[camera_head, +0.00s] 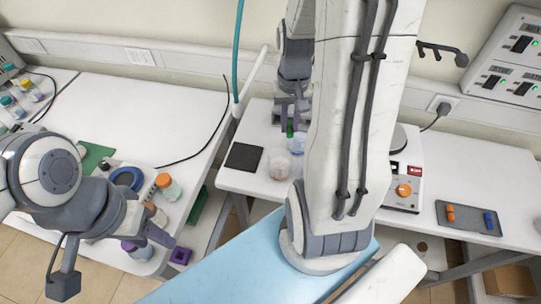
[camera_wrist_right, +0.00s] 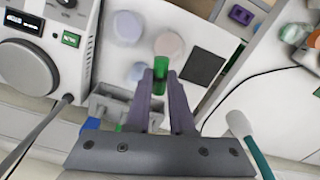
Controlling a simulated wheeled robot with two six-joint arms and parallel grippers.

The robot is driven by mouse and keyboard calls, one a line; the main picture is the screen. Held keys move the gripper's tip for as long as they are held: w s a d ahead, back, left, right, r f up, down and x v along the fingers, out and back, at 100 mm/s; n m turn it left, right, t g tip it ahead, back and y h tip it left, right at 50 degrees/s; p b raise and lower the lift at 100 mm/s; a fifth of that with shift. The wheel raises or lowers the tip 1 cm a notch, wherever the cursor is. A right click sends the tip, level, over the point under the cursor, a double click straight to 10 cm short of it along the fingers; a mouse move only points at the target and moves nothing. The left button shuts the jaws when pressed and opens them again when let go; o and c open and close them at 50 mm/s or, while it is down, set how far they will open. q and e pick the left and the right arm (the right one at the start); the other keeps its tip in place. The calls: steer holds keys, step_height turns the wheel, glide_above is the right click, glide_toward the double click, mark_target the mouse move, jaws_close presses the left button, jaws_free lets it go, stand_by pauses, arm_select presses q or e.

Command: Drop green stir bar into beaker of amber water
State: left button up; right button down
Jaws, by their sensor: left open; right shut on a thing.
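The green stir bar (camera_wrist_right: 160,73) is upright between the fingertips of my right gripper (camera_wrist_right: 161,78), which is shut on it. In the head view the stir bar (camera_head: 290,131) shows just behind the beakers. Below it stand a pale pinkish beaker (camera_head: 280,165) and a bluish beaker (camera_head: 297,143). I cannot tell which holds amber water. My left gripper (camera_head: 155,235) is open over the left table's front edge.
A black pad (camera_head: 243,157) lies left of the beakers. A grey rack (camera_wrist_right: 112,106) stands behind them. A stirrer (camera_head: 404,185) and a grey tray (camera_head: 468,217) with orange and blue pieces are at right. Jars (camera_head: 168,187) crowd the left table near my left arm.

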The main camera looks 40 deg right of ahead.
steer(key=shift+w+f, duration=0.15)
step_height(320, 180, down, 6)
steer(key=b, duration=0.5)
steer(key=shift+r+b, duration=0.2)
steer(key=shift+b, duration=0.1)
steer(key=c, duration=0.7)
jaws_free()
step_height(320, 180, up, 10)
steer(key=shift+r, duration=0.25)
